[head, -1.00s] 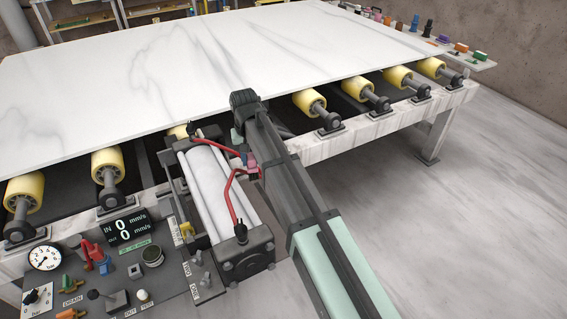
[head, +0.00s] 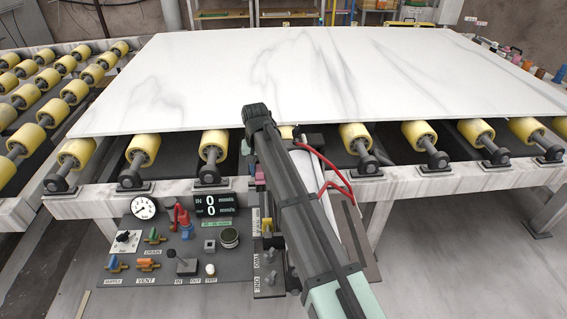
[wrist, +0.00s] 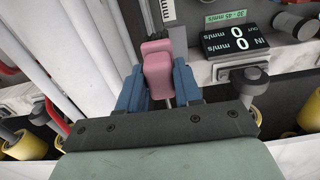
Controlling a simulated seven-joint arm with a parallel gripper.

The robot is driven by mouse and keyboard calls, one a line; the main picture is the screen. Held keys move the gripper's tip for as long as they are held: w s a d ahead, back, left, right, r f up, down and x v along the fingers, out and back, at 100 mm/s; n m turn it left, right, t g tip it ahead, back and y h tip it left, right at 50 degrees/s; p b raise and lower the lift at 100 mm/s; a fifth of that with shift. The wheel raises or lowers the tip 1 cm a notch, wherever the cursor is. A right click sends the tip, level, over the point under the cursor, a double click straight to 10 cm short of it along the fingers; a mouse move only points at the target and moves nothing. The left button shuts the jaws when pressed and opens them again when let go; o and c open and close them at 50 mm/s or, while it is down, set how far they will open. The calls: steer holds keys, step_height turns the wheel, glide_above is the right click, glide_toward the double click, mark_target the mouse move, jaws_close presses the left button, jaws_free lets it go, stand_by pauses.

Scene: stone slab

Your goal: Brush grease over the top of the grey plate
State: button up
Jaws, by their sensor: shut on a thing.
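My gripper (wrist: 158,85) is shut on a pink block-like piece (wrist: 157,62), held between its blue fingers in the wrist view. A thin light shaft shows below the pink piece. I cannot tell whether it is the brush's handle; no bristles or grease show. In the head view my arm hides most of the gripper, which is in front of the slab's near edge, beside the white cylinder (head: 306,160). A flat dark grey plate (head: 358,243) shows right of my arm, partly covered; I cannot tell whether it is the task's grey plate.
A large white stone slab (head: 330,75) lies on yellow rollers (head: 213,144). Left of my arm is a control panel (head: 165,262) with a gauge, levers and a display (head: 220,205) reading 0. Red hoses (head: 335,188) loop by the cylinder. Open floor is at lower right.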

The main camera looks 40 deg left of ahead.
steer(key=shift+s+a+f, duration=0.35)
steer(key=shift+s+f, duration=0.05)
steer(key=shift+f, duration=0.95)
steer(key=shift+s+a+f, duration=0.35)
steer(key=shift+a+f, duration=0.05)
steer(key=shift+f, duration=0.9)
steer(key=shift+s+a+f, duration=0.35)
steer(key=shift+s+f, duration=0.05)
steer(key=shift+f, duration=0.95)
steer(key=shift+w+a+f, duration=0.3)
steer(key=shift+a+f, duration=0.05)
steer(key=shift+f, duration=0.35)
steer(key=shift+w+a, duration=2.55)
steer(key=shift+w, duration=0.05)
steer(key=shift+s+d, duration=2.85)
steer(key=shift+d, duration=0.05)
step_height(320, 180, up, 8)
